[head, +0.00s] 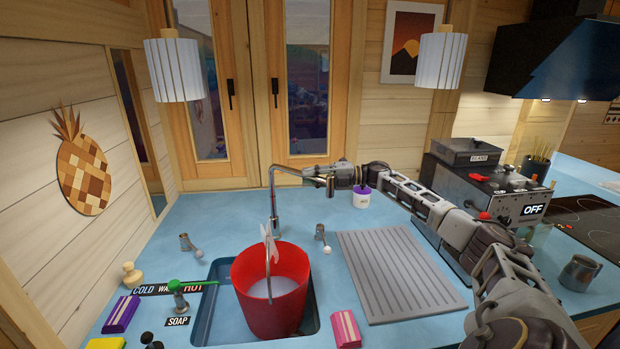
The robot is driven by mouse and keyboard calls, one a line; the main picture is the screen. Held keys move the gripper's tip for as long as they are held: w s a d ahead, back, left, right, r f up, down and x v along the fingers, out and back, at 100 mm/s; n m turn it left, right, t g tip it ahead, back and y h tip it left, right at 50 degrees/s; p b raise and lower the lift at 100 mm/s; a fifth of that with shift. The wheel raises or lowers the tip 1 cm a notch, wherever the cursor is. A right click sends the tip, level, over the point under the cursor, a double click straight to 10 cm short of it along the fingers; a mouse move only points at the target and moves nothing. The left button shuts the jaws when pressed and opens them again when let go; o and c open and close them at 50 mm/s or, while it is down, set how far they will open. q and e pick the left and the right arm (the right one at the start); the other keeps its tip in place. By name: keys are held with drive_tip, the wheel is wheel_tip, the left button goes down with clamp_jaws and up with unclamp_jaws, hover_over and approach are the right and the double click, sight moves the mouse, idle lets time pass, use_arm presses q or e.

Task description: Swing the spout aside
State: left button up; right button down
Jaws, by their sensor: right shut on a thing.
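The chrome spout (272,200) rises behind the sink (208,318) and bends over at the top, its upper part running to the right. My right gripper (318,181) is at the outer end of the spout, shut on it; the fingers partly hide that end. A red bucket (252,297) stands upright in the sink, with pale contents inside and a thin handle raised. The spout's upper part is behind and above the bucket. My left gripper is not in view.
A ribbed grey drainboard (388,277) lies right of the sink. Metal taps with white knobs (327,250) stand on either side of the spout.

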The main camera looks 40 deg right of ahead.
drive_tip(key=c, duration=1.3)
unclamp_jaws()
drive_tip(key=shift+d, duration=0.1)
drive_tip(key=shift+v, duration=6)
drive_tip(key=shift+f, duration=0.25)
